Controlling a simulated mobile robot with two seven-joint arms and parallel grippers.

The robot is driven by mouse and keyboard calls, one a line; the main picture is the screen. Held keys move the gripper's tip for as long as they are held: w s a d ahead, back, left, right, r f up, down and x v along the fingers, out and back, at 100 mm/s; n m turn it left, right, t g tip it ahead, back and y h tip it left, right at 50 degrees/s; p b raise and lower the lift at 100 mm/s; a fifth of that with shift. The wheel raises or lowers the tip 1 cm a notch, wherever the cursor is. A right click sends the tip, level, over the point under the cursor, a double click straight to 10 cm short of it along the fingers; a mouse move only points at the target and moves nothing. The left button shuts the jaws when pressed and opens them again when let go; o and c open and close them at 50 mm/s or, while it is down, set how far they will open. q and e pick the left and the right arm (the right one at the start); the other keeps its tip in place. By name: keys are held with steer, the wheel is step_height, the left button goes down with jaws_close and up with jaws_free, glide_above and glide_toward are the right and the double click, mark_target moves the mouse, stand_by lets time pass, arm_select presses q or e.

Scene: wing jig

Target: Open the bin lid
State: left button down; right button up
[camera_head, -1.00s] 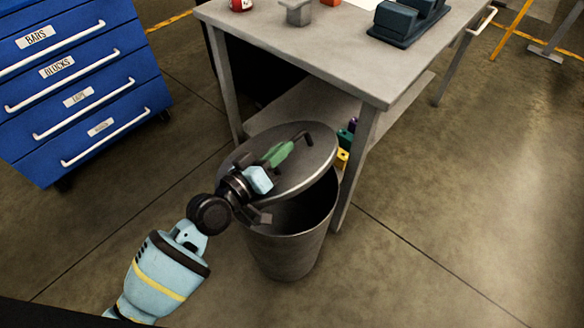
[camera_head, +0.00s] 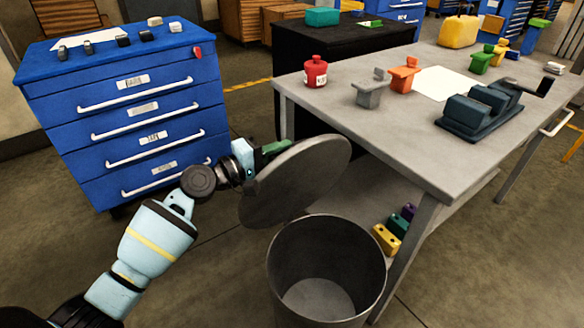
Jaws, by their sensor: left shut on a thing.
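The bin (camera_head: 325,270) is a grey metal can on the floor, and its mouth is uncovered with the inner floor showing. The round grey lid (camera_head: 300,180) is held tilted, up and to the left of the bin, apart from its rim as far as I can see. A green handle (camera_head: 277,147) shows at the lid's upper left edge. My left gripper (camera_head: 259,160) is at that edge, shut on the lid's handle; its fingertips are partly hidden. My right gripper is not in view.
A grey workbench (camera_head: 400,150) stands right of the bin, its leg close to the rim. A blue drawer cabinet (camera_head: 130,110) stands behind my left arm. Small coloured blocks (camera_head: 387,238) lie on the bench's lower shelf. Some floor is clear between cabinet and bin.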

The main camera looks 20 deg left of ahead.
arm_select(q)
steer(key=shift+w+a+r+n, duration=0.1)
steer(key=shift+w+a+n, duration=0.3)
steer(key=shift+w+a, duration=0.4)
steer(key=shift+s+a, duration=0.1)
steer(key=shift+s, duration=0.05)
steer(key=c, duration=1.5)
jaws_free()
steer(key=shift+o, duration=0.2)
steer(key=shift+s, duration=0.1)
steer(key=v, duration=0.7)
steer(key=shift+s+a, duration=0.2)
steer(key=shift+s, duration=0.05)
